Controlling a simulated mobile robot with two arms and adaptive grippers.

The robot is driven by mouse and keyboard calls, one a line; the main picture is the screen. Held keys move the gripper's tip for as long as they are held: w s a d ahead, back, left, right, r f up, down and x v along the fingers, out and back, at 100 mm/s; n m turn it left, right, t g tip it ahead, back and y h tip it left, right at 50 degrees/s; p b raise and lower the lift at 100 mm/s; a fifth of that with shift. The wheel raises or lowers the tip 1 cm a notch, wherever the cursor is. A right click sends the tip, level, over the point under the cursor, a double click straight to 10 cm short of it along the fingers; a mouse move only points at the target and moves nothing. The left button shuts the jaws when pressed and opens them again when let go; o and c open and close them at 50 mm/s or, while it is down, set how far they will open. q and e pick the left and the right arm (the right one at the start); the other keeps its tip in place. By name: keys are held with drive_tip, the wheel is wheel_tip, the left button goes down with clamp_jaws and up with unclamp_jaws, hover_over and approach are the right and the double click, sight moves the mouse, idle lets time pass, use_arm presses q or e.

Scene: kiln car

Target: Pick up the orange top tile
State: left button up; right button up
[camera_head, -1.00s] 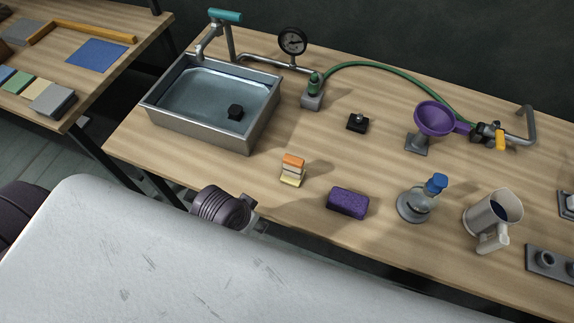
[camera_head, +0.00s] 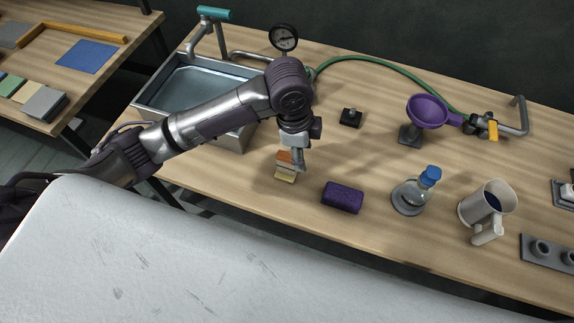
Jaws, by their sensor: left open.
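The orange top tile (camera_head: 284,156) lies on top of a small stack of tiles (camera_head: 286,173) on the wooden bench, with pale and yellow tiles under it. My left gripper (camera_head: 299,163) reaches down over the stack from above. It is open, with its fingers at the right side of the orange tile and partly covering it. I cannot tell whether the fingers touch the tile. My right gripper is not in view.
A metal sink (camera_head: 160,108) is behind my left arm. A purple sponge (camera_head: 343,197) lies right of the stack. Bench between the stack and the front edge is clear.

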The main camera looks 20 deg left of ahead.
sight(287, 162)
use_arm(q)
drive_tip(key=shift+m+g+y, duration=0.3)
drive_tip(key=shift+m+y, duration=0.4)
drive_tip(key=shift+y, duration=0.2)
drive_tip(key=a+r, duration=0.1)
drive_tip(key=w+a+r, duration=0.1)
drive_tip(key=a+r, duration=0.1)
drive_tip(key=shift+w+a+r, duration=0.15)
drive_tip(key=shift+w+a, duration=0.2)
drive_tip(key=shift+a, duration=0.15)
wheel_tip(287, 162, down, 8)
drive_tip(key=shift+f+p, duration=0.1)
drive_tip(key=shift+p, duration=0.3)
drive_tip(key=shift+w+a+f+p, duration=0.1)
drive_tip(key=shift+f+p, duration=0.3)
drive_tip(key=shift+f, duration=0.95)
drive_tip(key=shift+w+f+p, duration=0.1)
drive_tip(key=shift+f+p, duration=0.25)
drive_tip(key=shift+f, duration=1)
drive_tip(key=shift+c, duration=0.3)
clamp_jaws()
